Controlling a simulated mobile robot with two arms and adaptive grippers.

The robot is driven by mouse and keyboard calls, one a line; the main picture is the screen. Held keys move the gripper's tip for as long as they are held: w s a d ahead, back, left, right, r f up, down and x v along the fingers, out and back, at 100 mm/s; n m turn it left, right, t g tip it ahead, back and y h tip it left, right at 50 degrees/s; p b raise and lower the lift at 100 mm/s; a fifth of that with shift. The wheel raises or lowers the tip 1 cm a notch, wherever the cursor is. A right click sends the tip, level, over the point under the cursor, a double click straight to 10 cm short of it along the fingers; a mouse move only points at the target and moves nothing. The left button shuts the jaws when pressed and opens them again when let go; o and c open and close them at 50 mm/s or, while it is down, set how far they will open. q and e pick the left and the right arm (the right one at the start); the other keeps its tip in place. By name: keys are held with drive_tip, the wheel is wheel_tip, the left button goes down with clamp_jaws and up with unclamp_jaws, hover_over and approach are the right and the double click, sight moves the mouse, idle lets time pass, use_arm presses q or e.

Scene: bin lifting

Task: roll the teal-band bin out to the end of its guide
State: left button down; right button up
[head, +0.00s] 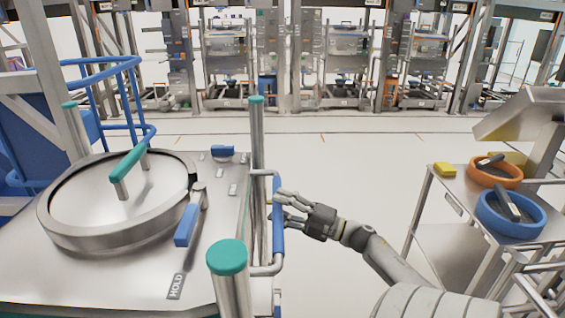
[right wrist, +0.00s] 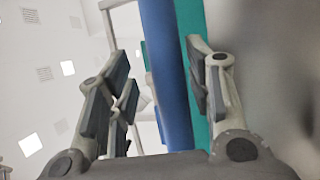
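The steel bin (head: 215,240) fills the lower left of the head view, with a round lid (head: 110,195), teal-capped posts and a HOLD label. A blue grip bar (head: 278,230) stands on its right side. My right gripper (head: 281,207) is at this bar with its fingers spread. In the right wrist view the blue bar (right wrist: 167,80) runs between the open fingers, nearer the right-hand one, with a gap on the left. A teal band (right wrist: 191,25) shows behind the bar. My left gripper is out of view.
A cart (head: 450,200) at the right carries an orange ring (head: 480,175) and a blue ring (head: 490,222). A blue rail (head: 97,62) stands at the left. Open pale floor (head: 350,165) lies between bin and cart. Steel racks (head: 228,60) line the back.

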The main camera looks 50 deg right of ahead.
drive_tip(key=v, duration=1.2)
drive_tip(key=shift+s, duration=0.1)
